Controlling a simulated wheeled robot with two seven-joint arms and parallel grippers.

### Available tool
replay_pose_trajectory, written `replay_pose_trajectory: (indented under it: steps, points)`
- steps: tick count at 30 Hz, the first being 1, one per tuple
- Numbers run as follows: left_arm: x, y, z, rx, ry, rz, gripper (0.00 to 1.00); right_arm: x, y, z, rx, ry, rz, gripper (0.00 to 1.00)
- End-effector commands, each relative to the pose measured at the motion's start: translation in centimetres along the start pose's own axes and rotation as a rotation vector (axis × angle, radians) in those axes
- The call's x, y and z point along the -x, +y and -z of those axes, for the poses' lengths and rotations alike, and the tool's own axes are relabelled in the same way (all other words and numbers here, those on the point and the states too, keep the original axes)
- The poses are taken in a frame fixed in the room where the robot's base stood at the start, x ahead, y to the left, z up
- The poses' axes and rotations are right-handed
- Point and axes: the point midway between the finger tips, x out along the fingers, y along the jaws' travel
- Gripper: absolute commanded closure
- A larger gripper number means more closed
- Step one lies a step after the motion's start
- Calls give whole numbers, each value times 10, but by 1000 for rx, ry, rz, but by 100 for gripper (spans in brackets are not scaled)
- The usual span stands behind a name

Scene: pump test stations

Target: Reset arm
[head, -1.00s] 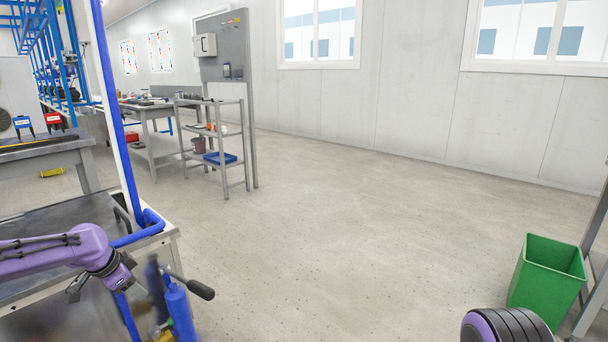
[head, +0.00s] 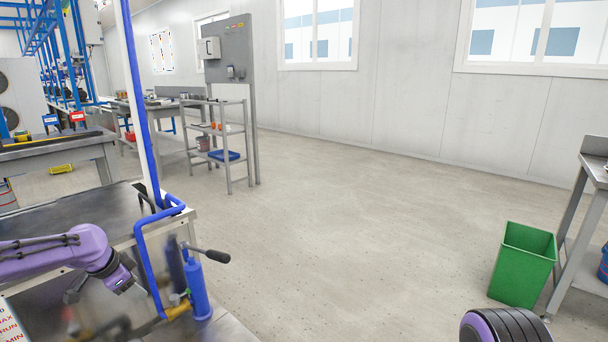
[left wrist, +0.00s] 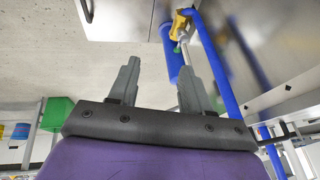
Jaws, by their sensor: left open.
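My left arm comes in from the left with its purple links bent. Its gripper (head: 106,292) is open and empty in the head view, in front of the metal bench with the blue pipe frame (head: 150,260). In the left wrist view, the two grey fingers (left wrist: 160,72) stand apart with nothing between them. A blue cylinder with a black-handled lever (head: 198,290) stands to the right of the gripper, apart from it. It also shows beyond the fingers in the left wrist view (left wrist: 170,55). A purple and black part of my right arm shows at bottom right; its gripper is out of view.
A green bin (head: 523,265) stands on the floor at right, beside a metal table (head: 595,170). A grey shelf cart (head: 238,150) stands by a grey panel (head: 228,60) at back left. The floor in the middle is clear.

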Motion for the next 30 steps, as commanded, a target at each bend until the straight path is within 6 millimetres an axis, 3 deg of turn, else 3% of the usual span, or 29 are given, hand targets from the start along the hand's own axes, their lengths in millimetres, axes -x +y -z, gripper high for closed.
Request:
replay_pose_trajectory:
  steps: [11, 15, 19, 23, 25, 28, 30]
  points:
    - [-2, -16, 19, 252, 142, 99, 52, 0, 0, 0, -1, 1, 0, 57]
    - [-11, -10, 30, 393, 225, 127, 52, 0, 0, 0, -1, 0, 0, 57]
    - [-29, 8, 40, 556, 307, 145, 52, -1, 0, -1, -1, 0, 0, 57]
    - [-68, 47, 34, 758, 365, 154, 52, -8, 0, -5, -1, -2, 0, 57]
    - [-99, 82, 18, 893, 379, 161, 52, -14, -1, -8, -2, -3, 0, 57]
    - [-143, 144, -24, 1089, 370, 191, 52, -26, -2, -13, -2, -4, 0, 57]
    - [-166, 190, -64, 1205, 342, 227, 52, -34, -3, -17, -3, -5, 0, 57]
